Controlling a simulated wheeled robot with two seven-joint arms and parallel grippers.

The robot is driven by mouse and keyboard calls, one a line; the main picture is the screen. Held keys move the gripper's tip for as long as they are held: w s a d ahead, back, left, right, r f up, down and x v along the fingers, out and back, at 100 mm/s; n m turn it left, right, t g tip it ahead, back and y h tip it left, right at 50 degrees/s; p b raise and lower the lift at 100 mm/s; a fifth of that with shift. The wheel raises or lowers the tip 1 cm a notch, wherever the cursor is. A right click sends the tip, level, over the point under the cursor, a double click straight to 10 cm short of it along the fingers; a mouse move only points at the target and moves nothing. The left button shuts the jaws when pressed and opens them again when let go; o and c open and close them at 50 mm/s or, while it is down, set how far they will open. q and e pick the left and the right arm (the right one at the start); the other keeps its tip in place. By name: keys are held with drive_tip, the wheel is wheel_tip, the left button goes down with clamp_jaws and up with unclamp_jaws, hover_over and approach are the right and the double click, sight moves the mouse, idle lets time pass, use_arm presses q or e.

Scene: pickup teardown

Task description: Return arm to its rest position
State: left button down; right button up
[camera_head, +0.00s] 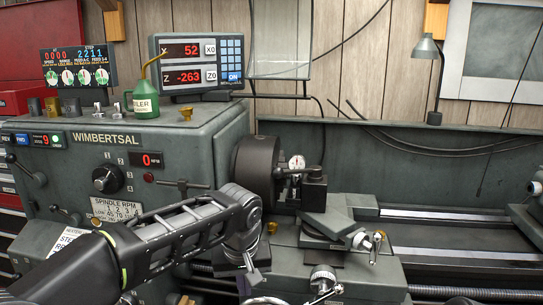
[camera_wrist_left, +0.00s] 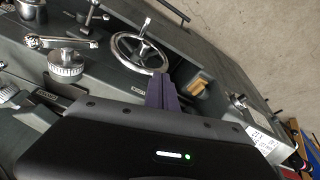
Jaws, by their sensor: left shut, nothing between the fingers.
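My left arm (camera_head: 175,235) reaches in from the lower left of the head view, in front of the lathe, and bends down at the wrist. My right gripper is in neither view.
The lathe headstock (camera_head: 100,150) and dark chuck (camera_head: 257,170) stand behind the arm. The tool post (camera_head: 312,188) and carriage handles (camera_head: 372,240) are to its right. A green oil can (camera_head: 145,102) stands on top. Open floor (camera_wrist_left: 255,35) shows beyond the lathe in the wrist view.

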use_arm(q)
drive_tip(key=s+d+f+m+g+h, duration=0.1)
drive_tip(key=s+f, duration=0.2)
drive_tip(key=f, duration=0.7)
drive_tip(key=s+f+g+h, duration=0.1)
drive_tip(key=s+f+h, duration=0.15)
drive_tip(key=f, duration=0.75)
drive_tip(key=s+d+f+m+g, duration=0.1)
drive_tip(key=s+f, duration=0.3)
drive_tip(key=f, duration=0.6)
drive_tip(key=s+a+f+n, duration=0.1)
drive_tip(key=s+f, duration=0.5)
drive_tip(key=s, duration=0.3)
drive_tip(key=s+a+f+n, duration=0.1)
drive_tip(key=s+a+f, duration=0.1)
drive_tip(key=s+f, duration=0.4)
drive_tip(key=s+h, duration=0.1)
drive_tip(key=s, duration=0.2)
drive_tip(key=shift+a+f, duration=0.15)
drive_tip(key=shift+a, duration=0.15)
